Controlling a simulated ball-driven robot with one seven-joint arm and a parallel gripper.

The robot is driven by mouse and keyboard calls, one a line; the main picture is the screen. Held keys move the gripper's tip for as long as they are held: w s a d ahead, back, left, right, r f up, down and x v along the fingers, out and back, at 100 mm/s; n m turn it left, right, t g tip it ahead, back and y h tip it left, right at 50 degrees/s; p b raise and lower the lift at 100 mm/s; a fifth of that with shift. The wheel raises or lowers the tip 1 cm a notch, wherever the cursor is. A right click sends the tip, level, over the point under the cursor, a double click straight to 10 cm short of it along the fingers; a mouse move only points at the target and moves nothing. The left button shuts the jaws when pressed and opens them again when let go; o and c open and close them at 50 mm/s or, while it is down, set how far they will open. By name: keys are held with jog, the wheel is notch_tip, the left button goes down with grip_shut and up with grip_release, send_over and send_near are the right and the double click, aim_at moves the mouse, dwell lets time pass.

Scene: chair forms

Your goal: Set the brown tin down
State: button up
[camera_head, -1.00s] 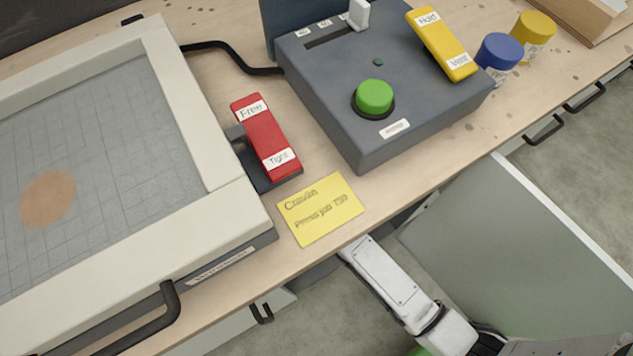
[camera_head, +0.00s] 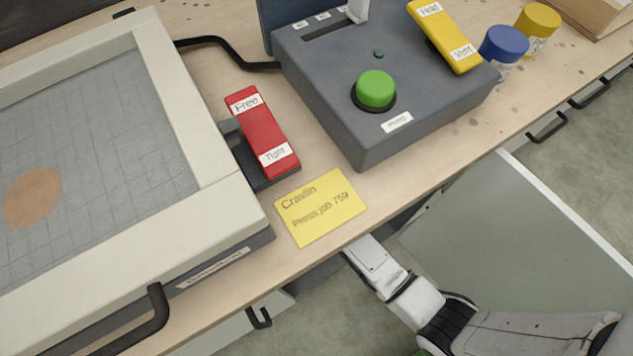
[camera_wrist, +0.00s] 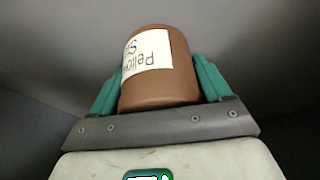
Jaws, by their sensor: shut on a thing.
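The brown tin (camera_wrist: 165,88) is in the wrist view, with a white label whose text is partly readable. My gripper (camera_wrist: 158,78) is shut on it, one teal finger on each side of the tin. Plain grey surfaces surround the tin, and I cannot tell whether its base touches anything. In the head view my arm passes below the bench's front edge, so the gripper and tin are hidden there.
A pale open panel (camera_head: 520,240) stands right of my arm below the bench (camera_head: 335,155). On the bench are a framed press (camera_head: 215,215), a red rocker (camera_head: 262,130), a yellow note (camera_head: 320,207), a grey control box (camera_head: 345,100) and blue (camera_head: 503,43) and yellow (camera_head: 538,20) lidded jars.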

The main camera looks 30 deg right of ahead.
jog(key=o, duration=1.1)
jog(key=shift+f, duration=0.15)
jog(key=p+v, duration=0.2)
jog(key=v, duration=0.4)
jog(key=shift+w, duration=0.15)
jog(key=s, duration=0.4)
jog(key=s+p, duration=0.1)
jog(key=s, duration=0.7)
jog(key=shift+f, duration=0.3)
